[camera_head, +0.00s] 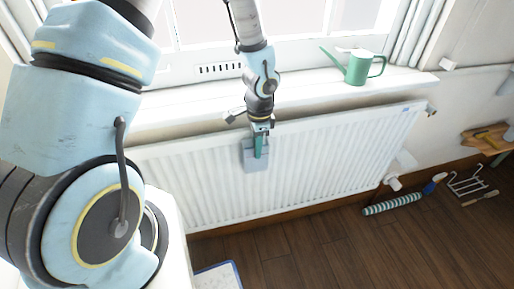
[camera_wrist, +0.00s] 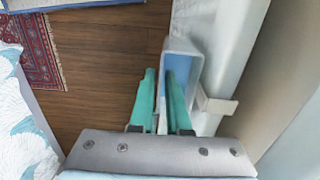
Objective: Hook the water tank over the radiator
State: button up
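The water tank (camera_head: 256,161) is a small grey-blue open box in front of the white radiator (camera_head: 320,155), near its top edge. My gripper (camera_head: 259,147) points down at the tank from above. In the wrist view, one teal finger is inside the open tank (camera_wrist: 182,46) and the other is outside it, with the tank's room-side wall between them. A pale hook (camera_wrist: 217,105) reaches from the tank toward the radiator's top. I cannot tell whether it bears on the radiator. The tank's lower inside is partly hidden by the finger.
The windowsill (camera_head: 300,97) juts above the radiator, close to my arm. A green watering can (camera_head: 357,69) stands on it at the right. A striped roll (camera_head: 392,204) and a wire rack (camera_head: 467,183) are on the floor at right. Open wooden floor lies in front.

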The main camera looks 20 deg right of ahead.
jog(key=o, duration=0.3)
